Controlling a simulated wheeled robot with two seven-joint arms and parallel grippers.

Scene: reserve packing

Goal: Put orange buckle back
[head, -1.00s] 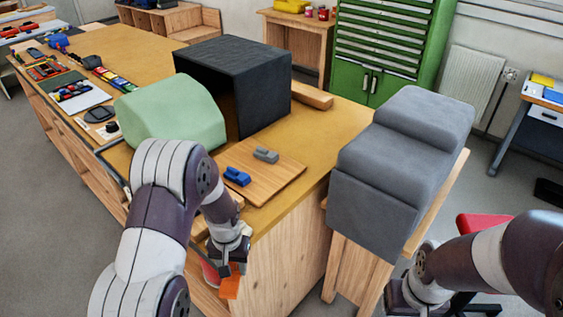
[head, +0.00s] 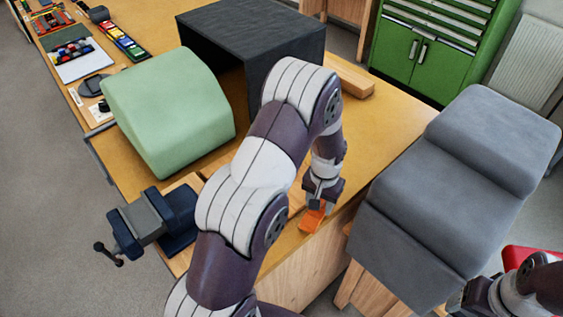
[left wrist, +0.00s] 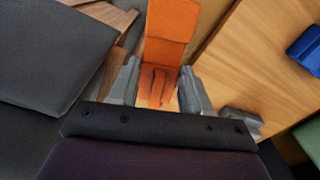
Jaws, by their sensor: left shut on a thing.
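My left gripper (head: 322,192) is shut on the orange buckle (head: 311,219) and holds it near the bench's front edge, left of the grey padded block. In the left wrist view the orange buckle (left wrist: 172,30) stands out between the two fingers (left wrist: 160,90). Whether the orange buckle touches anything below is unclear.
A grey padded block (head: 445,195) stands close right of the gripper; it also fills the left wrist view's left side (left wrist: 50,50). A black open box (head: 255,35), a green padded block (head: 165,110) and a blue vise (head: 150,222) are on the bench (head: 385,118).

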